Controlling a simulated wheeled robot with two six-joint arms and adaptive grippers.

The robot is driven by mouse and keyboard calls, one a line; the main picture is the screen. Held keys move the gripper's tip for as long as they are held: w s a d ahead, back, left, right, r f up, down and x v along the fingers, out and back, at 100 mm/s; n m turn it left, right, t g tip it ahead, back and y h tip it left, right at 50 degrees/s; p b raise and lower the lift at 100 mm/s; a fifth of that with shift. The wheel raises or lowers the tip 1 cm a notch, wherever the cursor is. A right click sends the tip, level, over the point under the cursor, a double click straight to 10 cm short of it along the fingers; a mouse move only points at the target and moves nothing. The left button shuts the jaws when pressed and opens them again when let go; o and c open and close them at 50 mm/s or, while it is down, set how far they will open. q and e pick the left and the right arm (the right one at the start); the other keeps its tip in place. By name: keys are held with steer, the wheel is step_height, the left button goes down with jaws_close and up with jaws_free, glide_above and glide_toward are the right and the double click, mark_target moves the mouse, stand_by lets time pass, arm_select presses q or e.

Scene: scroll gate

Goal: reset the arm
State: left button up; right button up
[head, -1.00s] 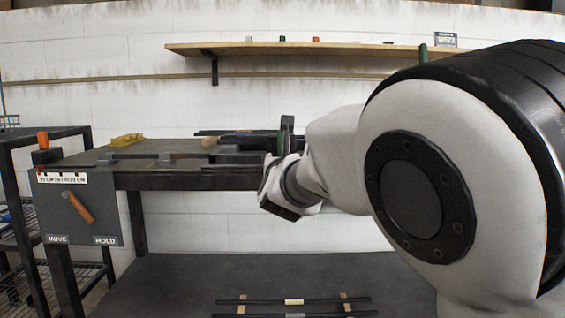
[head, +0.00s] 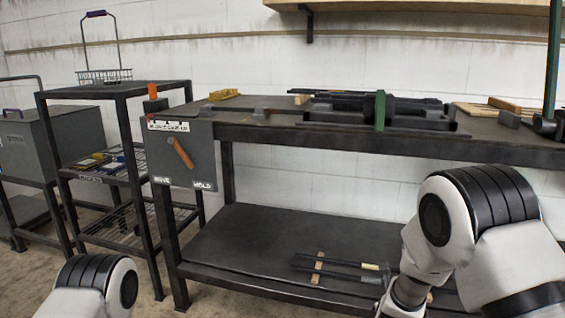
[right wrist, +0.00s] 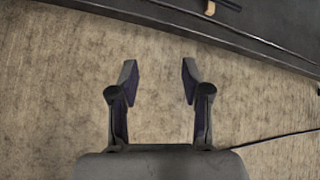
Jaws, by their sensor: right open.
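My right arm (head: 440,235) is folded low at the right of the head view, its lower links in front of the bench's lower shelf. Its gripper is out of the head view's frame. In the right wrist view my right gripper (right wrist: 160,75) is open and empty, with bare floor (right wrist: 60,90) between and around its fingers. Part of my left arm (head: 95,288) shows at the bottom left of the head view. My left gripper is not in view.
A dark workbench (head: 350,147) carries a long dark mechanism (head: 405,118). A grey panel with an orange lever (head: 180,153) hangs at its left end. Black rods lie on the lower shelf (head: 240,245). A wire rack (head: 100,92) stands left. The shelf's edge crosses the wrist view's upper right.

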steer(key=s+d+f+n+g+y, duration=0.1)
steer(key=s+f+n+g, duration=0.2)
steer(key=s+f+n, duration=0.6)
steer(key=s+d+f+n+g+y, duration=0.1)
steer(key=s+f+n+g, duration=0.2)
steer(key=s+f, duration=1.05)
steer(key=s+a+r+n+g+y, duration=0.1)
steer(key=s+a+n+g, duration=0.1)
steer(key=s+n, duration=0.6)
steer(key=s+a+r+n+g, duration=0.1)
steer(key=s+r+n, duration=0.1)
steer(key=s+n, duration=0.6)
step_height(320, 180, up, 38)
steer(key=n+p, duration=0.7)
steer(key=p, duration=3.1)
steer(key=shift+w+a+y, duration=0.15)
steer(key=shift+a+y, duration=0.2)
steer(key=shift+y, duration=0.05)
